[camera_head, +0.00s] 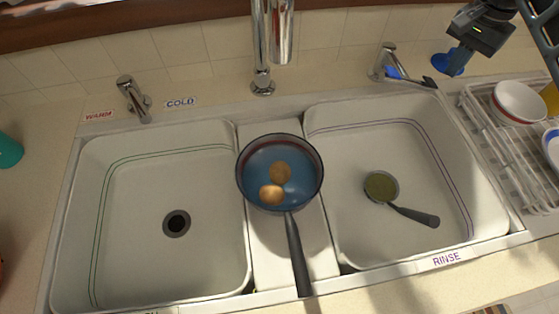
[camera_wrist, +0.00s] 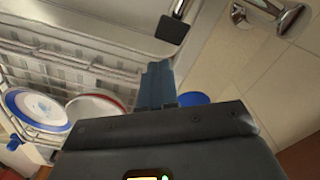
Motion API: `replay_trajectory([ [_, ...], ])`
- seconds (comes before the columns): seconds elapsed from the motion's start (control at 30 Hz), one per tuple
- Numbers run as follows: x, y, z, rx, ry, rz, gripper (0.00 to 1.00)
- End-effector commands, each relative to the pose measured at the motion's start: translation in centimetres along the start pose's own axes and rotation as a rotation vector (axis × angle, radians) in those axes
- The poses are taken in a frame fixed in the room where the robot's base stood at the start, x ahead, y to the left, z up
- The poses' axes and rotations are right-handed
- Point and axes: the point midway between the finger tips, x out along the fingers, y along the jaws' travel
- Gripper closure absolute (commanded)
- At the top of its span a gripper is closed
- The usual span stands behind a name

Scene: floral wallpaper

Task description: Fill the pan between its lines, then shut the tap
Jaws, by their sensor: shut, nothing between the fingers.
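A dark-rimmed pan (camera_head: 255,150) sits on the divider between the two basins, its handle toward the front. Its inside looks blue, with a dark red band along the back wall; two round brown things lie in it. I cannot tell the water level. The tall chrome tap (camera_head: 262,82) stands behind the pan; no stream is clear. A small chrome lever (camera_head: 133,98) stands at left near the WARM and COLD labels. A chrome fitting (camera_head: 386,62) with a dark-tipped lever (camera_head: 429,82) stands at right; the lever tip shows in the wrist view (camera_wrist: 173,28). My gripper (camera_head: 456,64) is shut and empty, right of that lever; its fingers show in the wrist view (camera_wrist: 157,72).
A dish rack (camera_head: 487,120) with bowls (camera_head: 520,103) stands at far right. A blue round thing (camera_head: 440,62) lies behind my fingers. A dark-handled strainer (camera_head: 413,215) lies in the right basin, labelled RINSE. The left basin (camera_head: 140,225) is empty. A green cup (camera_head: 8,150) stands at far left.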

Motion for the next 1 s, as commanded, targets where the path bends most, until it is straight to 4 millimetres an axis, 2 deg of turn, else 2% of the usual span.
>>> replay_trajectory([
  [0.03, -0.9, 0.0, 0.0, 0.0, -0.001, -0.001, 1.0],
  [0.1, -1.6, 0.0, 0.0, -0.001, -0.001, -0.001, 1.0],
  [0.6, -5.4, 0.0, 0.0, 0.0, 0.001, -0.001, 1.0],
  [1.0, -5.8, 0.0, 0.0, 0.0, 0.0, 0.0, 1.0],
])
